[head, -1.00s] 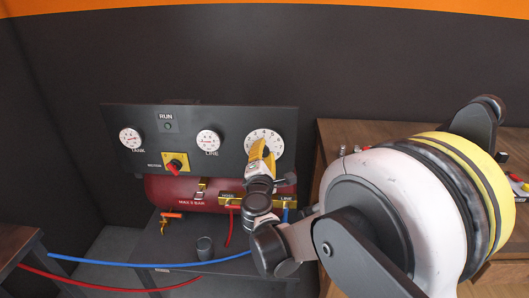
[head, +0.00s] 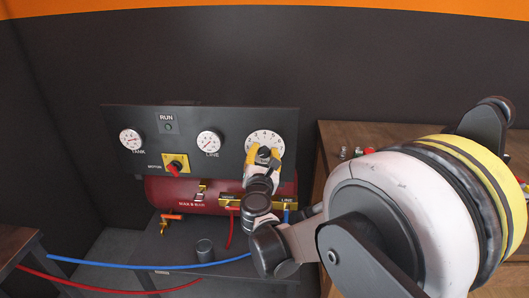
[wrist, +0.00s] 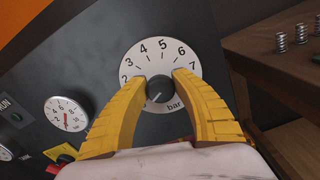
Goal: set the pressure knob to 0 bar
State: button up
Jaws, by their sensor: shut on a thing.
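The pressure knob (wrist: 160,88) is a dark round knob at the centre of a white dial (wrist: 163,48) numbered around its rim, with "bar" at the lower right. A pale mark on the knob appears to point to the lower left. My gripper (wrist: 160,78) is shut on the knob, one yellow finger on each side. The left finger covers the dial's lower-left numbers, so the exact setting is not readable. In the head view the dial (head: 264,136) is at the panel's right, and my gripper (head: 263,156) covers its lower part and the knob.
The dark panel also carries the LINE gauge (head: 209,142), the TANK gauge (head: 131,139) and a red motor switch (head: 174,168) on a yellow plate. A red tank (head: 180,192) lies below. A wooden bench (head: 335,133) stands to the right. Blue and red hoses cross the lower left.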

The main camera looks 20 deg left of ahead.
jog(key=shift+n, duration=0.4)
jog(key=o, duration=1.2)
jog(key=v, duration=1.2)
